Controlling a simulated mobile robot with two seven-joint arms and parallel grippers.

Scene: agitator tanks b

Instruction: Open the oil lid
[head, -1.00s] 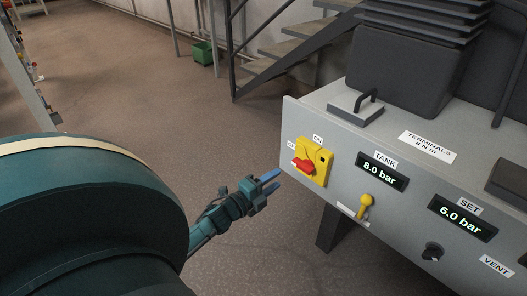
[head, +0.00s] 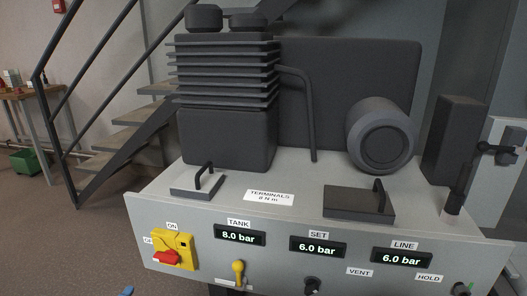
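Two dark flat lids with bar handles lie on the grey top of the machine in the head view. The smaller lid (head: 190,190) is at the left, below the finned block. The larger lid (head: 350,204) is at the right, below the round motor. Both look closed and flat. No label readable here says which is the oil lid. My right gripper is not in view.
The front panel (head: 200,280) carries a yellow switch with a red knob (head: 166,257), a yellow lever (head: 238,272), black knobs and pressure displays. A finned block (head: 222,75) and a round motor (head: 383,135) stand behind the lids. Stairs rise behind at left.

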